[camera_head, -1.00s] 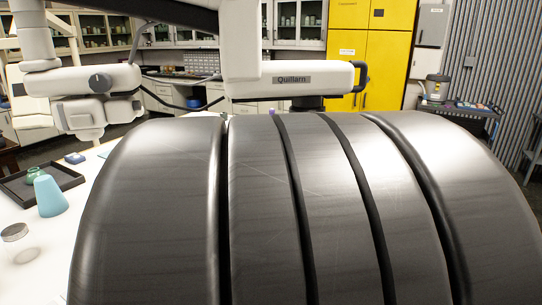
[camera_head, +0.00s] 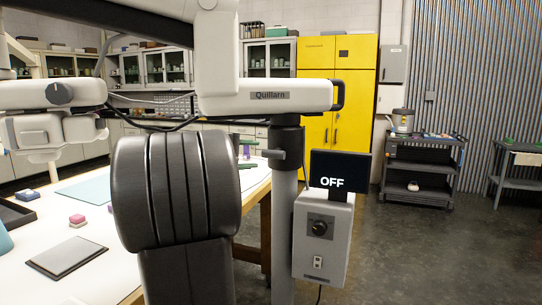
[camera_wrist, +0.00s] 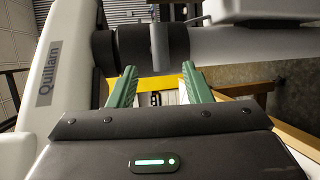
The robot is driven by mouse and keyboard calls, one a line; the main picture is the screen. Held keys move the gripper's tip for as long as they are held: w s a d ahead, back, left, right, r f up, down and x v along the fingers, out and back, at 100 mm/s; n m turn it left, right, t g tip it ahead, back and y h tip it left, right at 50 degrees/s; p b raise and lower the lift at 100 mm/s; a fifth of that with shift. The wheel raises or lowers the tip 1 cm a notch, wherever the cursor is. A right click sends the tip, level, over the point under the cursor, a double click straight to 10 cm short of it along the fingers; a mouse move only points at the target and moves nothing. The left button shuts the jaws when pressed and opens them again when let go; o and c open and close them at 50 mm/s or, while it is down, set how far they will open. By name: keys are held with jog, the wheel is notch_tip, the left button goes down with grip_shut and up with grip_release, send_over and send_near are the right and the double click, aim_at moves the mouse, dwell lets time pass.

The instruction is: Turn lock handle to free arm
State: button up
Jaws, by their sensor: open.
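A white jointed arm marked "Quillarn" (camera_head: 268,96) sits on a grey post. A black collar with a short dark tab (camera_head: 279,154) is on the post just under it; this looks like the lock handle, though its shape is unclear. The collar also shows in the wrist view (camera_wrist: 130,44), with a grey vertical piece (camera_wrist: 159,46) across it. My gripper (camera_head: 247,157) is mostly hidden behind my dark arm link; its green fingertips point at the post, just left of the collar. In the wrist view my gripper (camera_wrist: 159,69) is open and empty, fingertips short of the collar.
A control box (camera_head: 321,240) with a screen reading "OFF" (camera_head: 332,176) is fixed right of the post. A white table (camera_head: 90,262) with small blocks and a grey pad lies left. A yellow cabinet (camera_head: 354,75) and a dark cart (camera_head: 421,160) stand behind.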

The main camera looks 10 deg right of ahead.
aim_at(270, 155)
jog(key=p+x, duration=0.1)
jog(key=x, duration=0.8)
jog(key=shift+d+f, duration=0.1)
jog(key=shift+d, duration=0.05)
jog(key=shift+f, duration=0.1)
jog(key=c, duration=0.9)
